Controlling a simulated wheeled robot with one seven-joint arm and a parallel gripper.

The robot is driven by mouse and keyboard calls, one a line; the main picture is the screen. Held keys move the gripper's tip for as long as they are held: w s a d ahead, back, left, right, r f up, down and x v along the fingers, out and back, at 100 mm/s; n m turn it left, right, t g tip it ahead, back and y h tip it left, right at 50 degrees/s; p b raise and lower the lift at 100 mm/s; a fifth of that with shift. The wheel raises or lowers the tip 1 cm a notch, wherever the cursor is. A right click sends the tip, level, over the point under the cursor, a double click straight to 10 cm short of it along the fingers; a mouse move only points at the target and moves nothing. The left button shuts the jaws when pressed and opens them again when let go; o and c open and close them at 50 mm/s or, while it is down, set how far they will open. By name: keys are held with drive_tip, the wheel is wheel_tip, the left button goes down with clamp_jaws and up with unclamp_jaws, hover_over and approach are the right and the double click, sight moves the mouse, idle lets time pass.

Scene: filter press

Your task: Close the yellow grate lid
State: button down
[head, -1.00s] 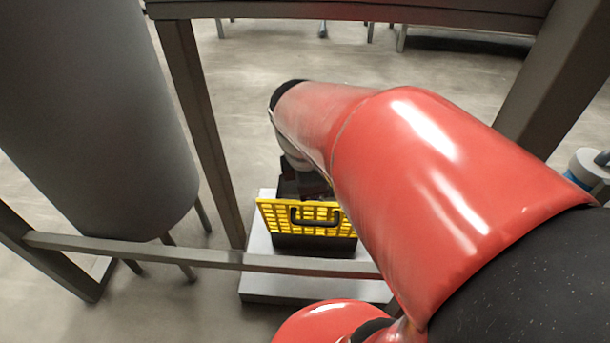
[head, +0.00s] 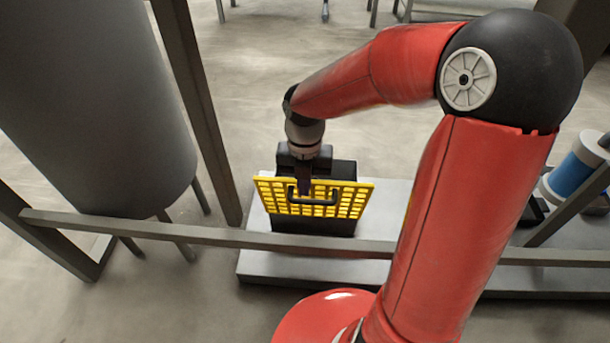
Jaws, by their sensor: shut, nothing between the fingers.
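The yellow grate lid (head: 346,199) stands raised and tilted on a black box (head: 340,227), with a black handle (head: 318,200) on its face. The box sits on a grey platform (head: 380,266). My gripper (head: 304,186) reaches down from above, behind the lid's upper edge and close to the handle. Its fingers are small and partly hidden by the lid and handle. It holds nothing. I cannot tell whether it touches the lid.
A grey metal rail (head: 210,237) crosses in front of the box. A large grey tank (head: 95,110) stands at left, beside an upright post (head: 195,110). Open floor lies behind the box.

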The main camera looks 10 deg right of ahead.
drive_tip(key=w+f+b, duration=0.1)
drive_tip(key=w+d+f, duration=0.1)
drive_tip(key=w+f, duration=0.1)
drive_tip(key=shift+w+f+b, duration=0.15)
drive_tip(key=shift+b, duration=0.2)
drive_tip(key=shift+d, duration=0.1)
